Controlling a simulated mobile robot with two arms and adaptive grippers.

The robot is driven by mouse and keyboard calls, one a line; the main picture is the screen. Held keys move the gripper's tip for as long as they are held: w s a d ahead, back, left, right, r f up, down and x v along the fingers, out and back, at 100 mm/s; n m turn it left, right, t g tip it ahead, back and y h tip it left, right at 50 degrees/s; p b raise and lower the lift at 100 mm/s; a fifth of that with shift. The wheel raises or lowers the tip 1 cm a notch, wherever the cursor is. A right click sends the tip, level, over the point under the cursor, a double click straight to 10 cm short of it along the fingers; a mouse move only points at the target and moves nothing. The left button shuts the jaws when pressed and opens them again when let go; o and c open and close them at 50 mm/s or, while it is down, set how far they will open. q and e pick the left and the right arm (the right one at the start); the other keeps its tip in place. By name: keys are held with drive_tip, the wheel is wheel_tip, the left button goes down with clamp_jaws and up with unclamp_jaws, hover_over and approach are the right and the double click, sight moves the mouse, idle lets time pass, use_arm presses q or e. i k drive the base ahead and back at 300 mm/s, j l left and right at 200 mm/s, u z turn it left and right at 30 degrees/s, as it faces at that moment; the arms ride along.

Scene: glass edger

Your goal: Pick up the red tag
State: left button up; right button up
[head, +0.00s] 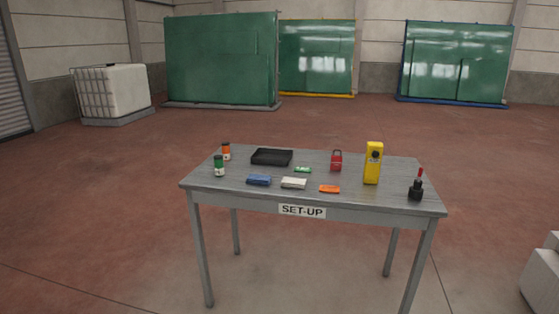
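The set-up table (240,190) stands ahead with several small objects on it. No flat red tag is plain to see. A red padlock-like object (336,162) with a dark loop on top stands upright right of the table's centre; I cannot tell if it is a tag. A flat orange piece (329,189) lies near the front edge. Neither of my grippers is in view.
On the table are a black tray (271,157), a yellow device (373,163), a black object with a red top (416,186), orange-capped (226,151) and green (219,166) bottles, a blue cloth (259,180), a white pad (293,183) and a green piece (303,169).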

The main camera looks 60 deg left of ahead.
sight(337, 162)
drive_tip(key=u, duration=1.4)
drive_tip(key=i+j+u, duration=1.1)
drive_tip(key=i+u, duration=0.4)
drive_tip(key=i, duration=0.15)
drive_tip(key=i+u, duration=0.5)
drive_tip(key=i, duration=1.3)
drive_tip(key=i+l+z, duration=0.1)
drive_tip(key=i+z, duration=0.8)
drive_tip(key=i+j+z, duration=0.15)
drive_tip(key=i+z, duration=0.15)
drive_tip(key=z, duration=0.2)
drive_tip(key=i+l+z, duration=0.15)
drive_tip(key=i+z, duration=0.15)
drive_tip(key=i, duration=0.7)
drive_tip(key=i+z, duration=0.35)
drive_tip(key=i, duration=0.65)
drive_tip(key=i+l+z, duration=0.1)
drive_tip(key=i+z, duration=0.4)
drive_tip(key=i+j+z, duration=0.15)
drive_tip(key=i+z, duration=0.3)
drive_tip(key=i+j+z, duration=0.5)
drive_tip(key=i+l, duration=0.1)
drive_tip(key=i, duration=0.05)
